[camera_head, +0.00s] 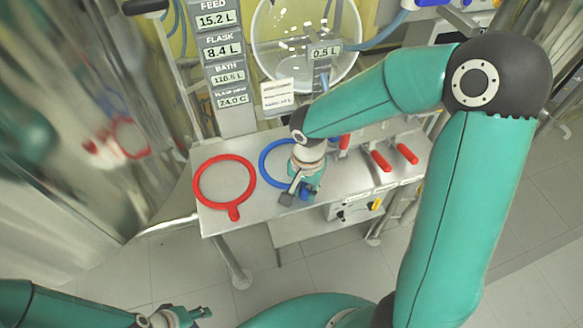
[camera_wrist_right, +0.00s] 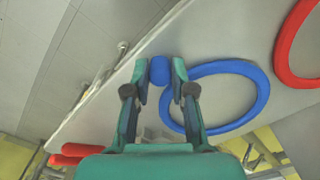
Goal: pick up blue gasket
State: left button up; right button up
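The blue gasket (camera_head: 265,160) is a ring with a short tab, lying on the metal table. My right gripper hides part of it in the head view. In the right wrist view the ring (camera_wrist_right: 263,88) lies to the right of the fingers, and its blue tab (camera_wrist_right: 160,70) sits between the fingertips. My right gripper (camera_head: 297,196) points down at the table; in the wrist view its fingers (camera_wrist_right: 160,75) are open around the tab, with a slight gap at each side. My left gripper (camera_head: 195,313) is low at the bottom left, away from the table; its opening is unclear.
A red gasket (camera_head: 224,182) lies left of the blue one on the table (camera_head: 225,222). Red-handled clamps (camera_head: 381,160) are at the right. A glass vessel (camera_head: 305,40) and a display column (camera_head: 228,65) stand behind. The table's front edge is close to the tab.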

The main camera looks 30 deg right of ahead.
grip_shut()
